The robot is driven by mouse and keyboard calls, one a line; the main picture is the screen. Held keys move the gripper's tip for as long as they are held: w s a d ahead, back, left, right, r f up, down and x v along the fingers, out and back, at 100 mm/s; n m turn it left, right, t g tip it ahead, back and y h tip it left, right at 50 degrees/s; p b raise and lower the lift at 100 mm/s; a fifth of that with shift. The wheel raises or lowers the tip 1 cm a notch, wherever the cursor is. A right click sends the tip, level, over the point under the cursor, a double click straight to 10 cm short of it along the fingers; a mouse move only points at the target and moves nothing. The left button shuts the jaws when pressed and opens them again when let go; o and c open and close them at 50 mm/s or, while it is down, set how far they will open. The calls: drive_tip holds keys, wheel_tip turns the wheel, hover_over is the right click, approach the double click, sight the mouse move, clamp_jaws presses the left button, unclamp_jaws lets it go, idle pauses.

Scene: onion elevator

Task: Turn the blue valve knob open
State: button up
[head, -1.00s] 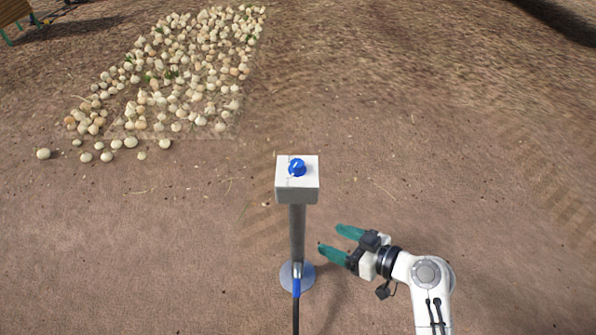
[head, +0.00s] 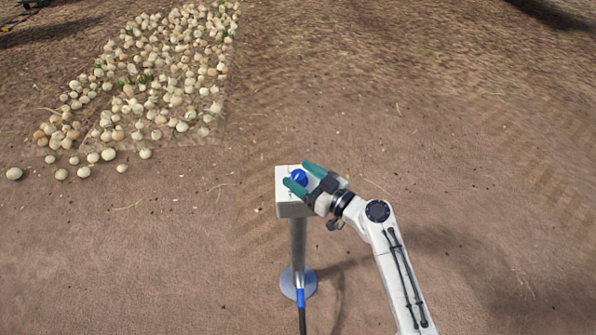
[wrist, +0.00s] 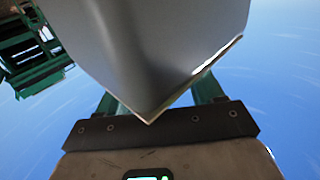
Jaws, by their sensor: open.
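The blue valve knob (head: 299,177) sits on top of a white box (head: 296,209) on a grey post. My gripper (head: 299,176) is open, with one green finger on each side of the knob as seen in the head view. I cannot tell whether the fingers touch the knob. In the wrist view, a large grey-white block (wrist: 160,50), apparently the box, fills the middle and hides most of the green fingers (wrist: 158,98). The knob does not show there.
The post (head: 298,245) stands on a round base (head: 298,283) with a dark hose (head: 302,318) at its front. Onions (head: 150,80) lie spread on the ground at the upper left. The ground to the right is clear. A green structure (wrist: 32,45) shows in the wrist view.

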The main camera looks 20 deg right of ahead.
drive_tip(key=shift+w+a, duration=0.3)
drive_tip(key=shift+w, duration=0.25)
drive_tip(key=shift+c, duration=0.4)
drive_tip(key=c, duration=0.9)
